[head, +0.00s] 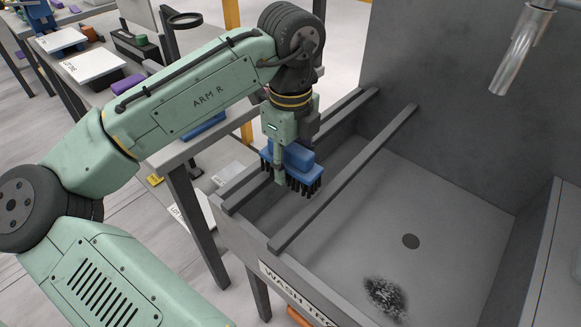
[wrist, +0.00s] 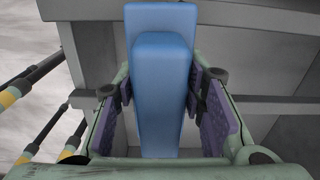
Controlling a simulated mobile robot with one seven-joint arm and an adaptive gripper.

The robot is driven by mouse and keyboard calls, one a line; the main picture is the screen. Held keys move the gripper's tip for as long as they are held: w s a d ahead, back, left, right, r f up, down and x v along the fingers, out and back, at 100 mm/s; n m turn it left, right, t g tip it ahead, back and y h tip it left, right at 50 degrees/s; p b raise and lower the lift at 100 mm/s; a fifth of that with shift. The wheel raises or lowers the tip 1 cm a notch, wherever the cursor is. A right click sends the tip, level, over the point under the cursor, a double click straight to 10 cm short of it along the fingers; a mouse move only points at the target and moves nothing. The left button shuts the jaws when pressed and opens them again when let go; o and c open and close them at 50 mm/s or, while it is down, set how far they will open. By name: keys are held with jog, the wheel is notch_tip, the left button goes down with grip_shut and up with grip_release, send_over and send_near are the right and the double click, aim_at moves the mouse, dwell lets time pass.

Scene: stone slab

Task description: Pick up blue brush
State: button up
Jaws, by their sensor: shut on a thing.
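The blue brush (head: 294,162) has a blue body and grip with dark bristles pointing down. My gripper (head: 281,168) is shut on the brush's grip. It holds the brush over the left end of the grey wash trough, near the two rails. In the wrist view the blue brush (wrist: 161,90) stands between the purple-padded fingers of my gripper (wrist: 168,115). The fingers hide part of the brush in the head view. I cannot tell whether the bristles touch anything below.
A metal tap (head: 522,50) hangs at upper right. A table with other objects stands behind my arm.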

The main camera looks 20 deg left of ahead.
jog(key=shift+d+r+b, duration=0.2)
jog(key=shift+r+b, duration=0.15)
jog(key=shift+r, duration=0.7)
jog(key=s+d+r+b, duration=0.1)
jog(key=s+d+b, duration=0.1)
jog(key=s+d, duration=0.8)
jog(key=shift+d+r+b, duration=0.3)
jog(key=shift+d, duration=0.75)
